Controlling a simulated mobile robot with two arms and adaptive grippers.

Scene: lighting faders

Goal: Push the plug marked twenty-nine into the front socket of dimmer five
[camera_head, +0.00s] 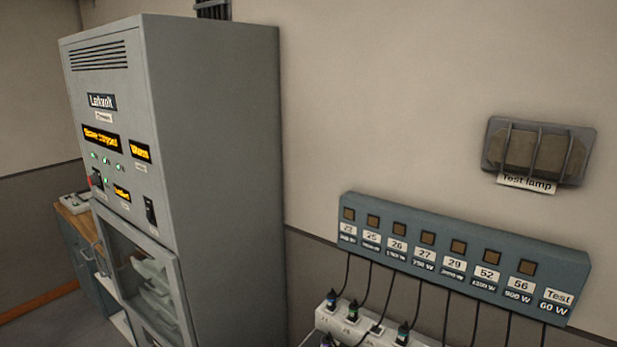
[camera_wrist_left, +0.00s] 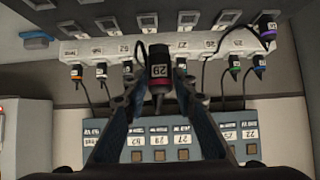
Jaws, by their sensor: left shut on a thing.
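My left gripper (camera_wrist_left: 156,92) is shut on a dark plug (camera_wrist_left: 158,62) with a red band, in the left wrist view. The plug's small white label is too blurred to read surely. The plug is held in front of a white strip (camera_wrist_left: 208,43) with upside-down numbers. Beyond the strip, at the top, is a grey face with several square, white-labelled parts (camera_wrist_left: 188,18); I cannot tell which belongs to dimmer five. In the head view, the blue lamp panel (camera_head: 463,240) has a label 29 (camera_head: 454,265). Neither gripper shows in the head view.
A tall grey cabinet (camera_head: 225,170) stands at the left of the head view. A test lamp (camera_head: 535,150) is on the wall.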

